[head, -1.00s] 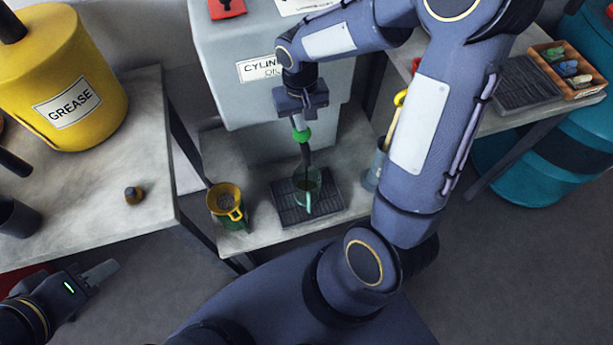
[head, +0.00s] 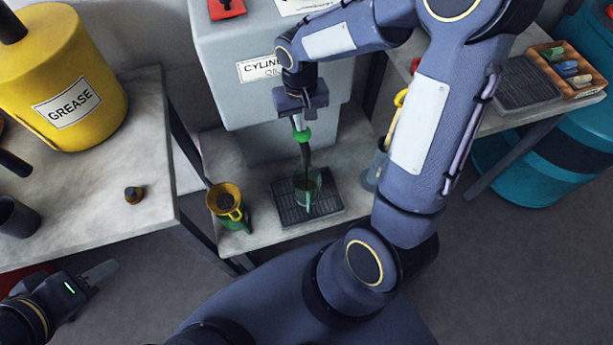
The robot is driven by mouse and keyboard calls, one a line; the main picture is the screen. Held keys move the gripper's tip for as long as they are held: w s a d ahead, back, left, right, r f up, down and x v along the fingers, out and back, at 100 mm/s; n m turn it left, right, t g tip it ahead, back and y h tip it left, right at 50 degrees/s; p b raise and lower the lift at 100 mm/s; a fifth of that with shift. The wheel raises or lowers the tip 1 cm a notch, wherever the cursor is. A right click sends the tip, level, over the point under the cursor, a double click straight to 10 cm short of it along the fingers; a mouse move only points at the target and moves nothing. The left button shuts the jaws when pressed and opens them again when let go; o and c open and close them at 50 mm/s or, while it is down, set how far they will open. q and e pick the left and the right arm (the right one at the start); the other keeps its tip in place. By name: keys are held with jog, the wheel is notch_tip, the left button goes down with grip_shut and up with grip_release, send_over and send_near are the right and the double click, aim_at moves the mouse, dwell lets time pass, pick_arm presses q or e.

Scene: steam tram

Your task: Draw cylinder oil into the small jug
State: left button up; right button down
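The grey cylinder oil tank (head: 225,60) stands at the back with its label partly behind my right arm. A small greenish see-through jug (head: 308,192) stands upright on a dark ribbed drip tray (head: 330,205), below the tank's dark spout (head: 305,155). How much oil is in it is hard to tell. My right gripper (head: 299,120) points down at the green tap part (head: 302,136), close to or touching it. Its fingers are too small and hidden to show their grip. My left gripper (head: 100,270) is low at the left, away from the jug; its finger gap is unclear.
A green can with a yellow funnel (head: 228,200) stands left of the tray. A grey pot holding a stick (head: 378,165) is partly behind my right arm. The left bench (head: 80,200) carries a yellow grease drum (head: 65,75) and a small brown knob-like piece (head: 134,194).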

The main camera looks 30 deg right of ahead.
dwell(0.4)
jog(key=shift+r+p, duration=2.1)
jog(key=shift+r, duration=0.5)
notch_tip(320, 180, up, 6)
jog(key=p, duration=0.4)
jog(key=shift+p, duration=0.4)
